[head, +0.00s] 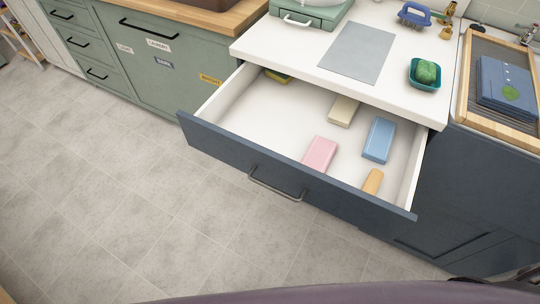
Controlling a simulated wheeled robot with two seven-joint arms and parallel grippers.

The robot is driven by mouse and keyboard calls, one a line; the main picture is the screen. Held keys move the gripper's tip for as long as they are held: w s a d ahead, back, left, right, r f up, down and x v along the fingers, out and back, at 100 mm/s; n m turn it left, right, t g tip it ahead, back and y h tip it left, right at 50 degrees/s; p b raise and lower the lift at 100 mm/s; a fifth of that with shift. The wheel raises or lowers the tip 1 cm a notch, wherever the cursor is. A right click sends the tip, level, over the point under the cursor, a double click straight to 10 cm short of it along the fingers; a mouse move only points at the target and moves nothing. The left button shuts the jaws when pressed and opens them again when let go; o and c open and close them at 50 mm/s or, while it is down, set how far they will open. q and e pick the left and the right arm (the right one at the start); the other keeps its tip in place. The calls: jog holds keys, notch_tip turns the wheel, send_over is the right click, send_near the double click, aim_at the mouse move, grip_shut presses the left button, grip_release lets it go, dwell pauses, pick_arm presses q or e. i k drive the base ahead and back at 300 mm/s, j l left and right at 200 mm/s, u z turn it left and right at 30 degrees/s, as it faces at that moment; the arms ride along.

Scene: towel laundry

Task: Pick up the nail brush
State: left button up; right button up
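A blue brush-like object with a loop handle (414,14), which looks like the nail brush, stands on the white countertop near the back right. Its bristle side faces down and is hard to make out. A brass-coloured item stands close to its right. Neither of my grippers is in the head view, so nothing is seen near the brush.
An open drawer (280,158) below the counter holds pink (320,154), blue (378,140), cream (343,110) and orange blocks. A grey mat (357,52) and a teal dish (424,75) with a green lump are on the counter. Tiled floor ahead is clear.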

aim_at(376, 177)
jog(key=l+z, duration=0.1)
jog(key=z, duration=1.05)
